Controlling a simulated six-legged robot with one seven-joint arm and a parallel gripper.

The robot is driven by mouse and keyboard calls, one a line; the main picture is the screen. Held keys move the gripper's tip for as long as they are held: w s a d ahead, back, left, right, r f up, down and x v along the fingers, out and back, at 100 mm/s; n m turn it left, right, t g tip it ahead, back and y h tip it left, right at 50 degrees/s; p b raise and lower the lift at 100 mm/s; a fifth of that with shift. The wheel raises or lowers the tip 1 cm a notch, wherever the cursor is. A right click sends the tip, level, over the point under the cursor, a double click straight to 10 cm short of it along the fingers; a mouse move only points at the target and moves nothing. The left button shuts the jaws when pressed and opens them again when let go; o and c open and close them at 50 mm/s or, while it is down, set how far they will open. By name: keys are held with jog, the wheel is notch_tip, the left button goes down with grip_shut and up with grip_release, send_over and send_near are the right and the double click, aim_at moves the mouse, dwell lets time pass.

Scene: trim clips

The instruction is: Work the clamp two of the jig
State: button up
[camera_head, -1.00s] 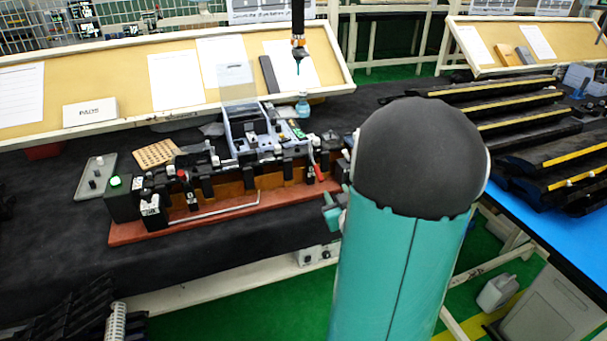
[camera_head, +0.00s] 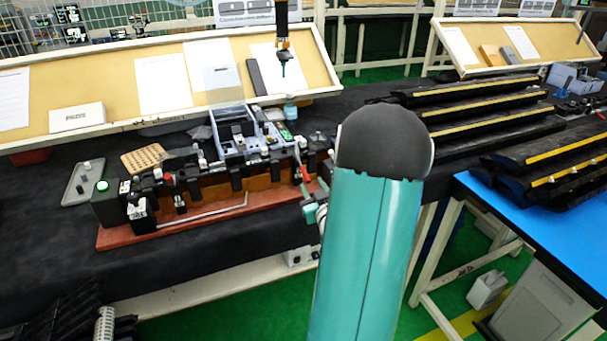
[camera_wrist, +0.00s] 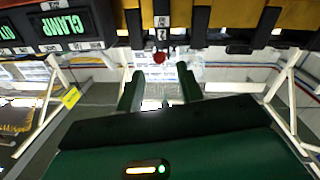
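The jig is a long assembly on a red-brown base (camera_head: 170,232) on the dark table in the head view. Red-handled clamps show on its front, one at the right (camera_head: 306,173) and one at the left (camera_head: 171,178). My gripper (camera_head: 312,208) is partly hidden beside my arm, just off the jig's front right. In the wrist view my gripper (camera_wrist: 159,90) is open, with two dark green fingers apart. A red clamp tip (camera_wrist: 159,57) sits beyond the fingertips, roughly centred in the gap, under a small numbered label. Nothing is between the fingers. I cannot tell for certain which clamp this is.
A box with green "CLAMP" lettering (camera_wrist: 65,25) is at upper left in the wrist view. A hanging driver tool (camera_head: 282,45) is above the jig's back. A grey tray (camera_head: 80,185) lies left. Black trim strips (camera_head: 470,115) fill the right side.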

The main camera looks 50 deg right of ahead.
aim_at(308, 179)
jog(key=x, duration=0.7)
jog(key=shift+w, duration=0.3)
jog(key=shift+f, duration=0.1)
grip_shut()
